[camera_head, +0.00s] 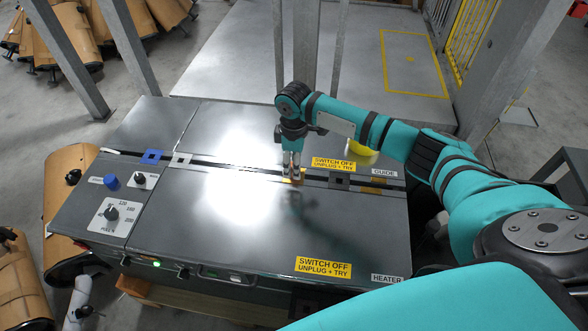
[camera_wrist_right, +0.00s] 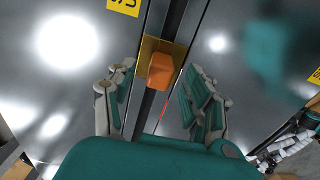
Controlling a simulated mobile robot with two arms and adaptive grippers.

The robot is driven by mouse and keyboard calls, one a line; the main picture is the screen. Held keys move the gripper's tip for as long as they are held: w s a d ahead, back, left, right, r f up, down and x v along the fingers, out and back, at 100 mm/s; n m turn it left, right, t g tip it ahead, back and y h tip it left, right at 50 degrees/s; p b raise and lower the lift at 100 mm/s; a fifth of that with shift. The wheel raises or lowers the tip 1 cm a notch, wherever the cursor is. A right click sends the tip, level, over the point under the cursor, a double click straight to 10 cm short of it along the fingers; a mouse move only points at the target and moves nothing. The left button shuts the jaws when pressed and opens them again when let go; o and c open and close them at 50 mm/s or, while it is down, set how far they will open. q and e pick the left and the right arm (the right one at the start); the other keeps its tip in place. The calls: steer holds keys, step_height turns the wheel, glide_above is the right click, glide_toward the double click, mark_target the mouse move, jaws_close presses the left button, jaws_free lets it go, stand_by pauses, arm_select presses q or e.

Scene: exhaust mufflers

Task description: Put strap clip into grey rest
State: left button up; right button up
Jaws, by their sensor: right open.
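The strap clip, an orange block on a brass-coloured plate, sits across the dark slot in the machine top. It shows in the right wrist view (camera_wrist_right: 161,70) and, partly covered, in the head view (camera_head: 298,179). My right gripper (camera_head: 292,172) points down over it. In the wrist view the open fingers (camera_wrist_right: 160,100) stand on both sides of the orange block, with gaps between. I cannot tell their exact height. The light grey square rest (camera_head: 181,160) lies on the slot to the left, and its opening looks empty.
A blue square rest (camera_head: 152,156) lies left of the grey one, and a dark square rest (camera_head: 339,181) lies right of the clip. A blue knob (camera_head: 111,181) and dials rise at the machine's left. Metal posts (camera_head: 289,40) stand behind. The shiny top (camera_head: 240,220) is mostly clear.

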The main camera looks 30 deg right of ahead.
steer(key=shift+f, duration=0.55)
jaws_close()
steer(key=shift+r, duration=0.1)
steer(key=shift+r, duration=0.6)
step_height(320, 180, up, 2)
steer(key=shift+r, duration=0.2)
steer(key=s+a, duration=0.2)
steer(key=s, duration=0.3)
steer(key=s+a, duration=0.2)
steer(key=s, duration=0.3)
steer(key=s+a+r, duration=0.1)
steer(key=s+a, duration=0.1)
steer(key=s, duration=0.3)
steer(key=shift+r, duration=0.1)
steer(key=shift+w, duration=0.15)
